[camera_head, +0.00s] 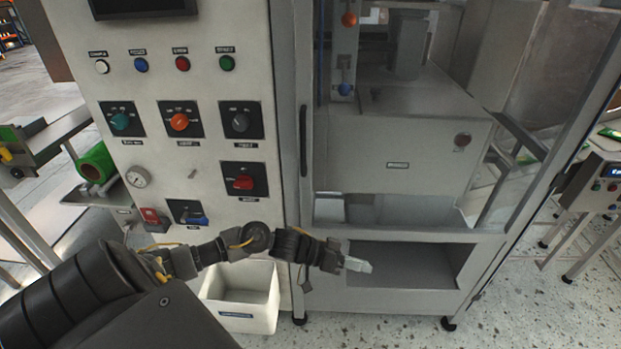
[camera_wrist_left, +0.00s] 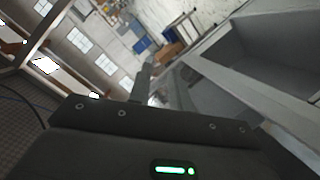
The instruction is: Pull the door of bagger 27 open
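The door of the bagger (camera_head: 313,120) is a tall, clear panel in a grey frame, and it looks closed. Its dark vertical handle (camera_head: 303,140) is on the left side of the frame, beside the control panel. My left gripper (camera_head: 358,264) is below and right of the handle, in front of the low opening. It is apart from the handle and holds nothing I can make out. Its fingers (camera_wrist_left: 145,82) show narrowly in the left wrist view, so their gap is unclear. My right gripper is in neither view. No number 27 is readable.
The control panel (camera_head: 160,75) with knobs and buttons stands left of the door. A white bin (camera_head: 245,298) is on the floor below it, near my left arm. Another machine (camera_head: 600,185) stands at the right. Speckled floor (camera_head: 540,310) is clear at the lower right.

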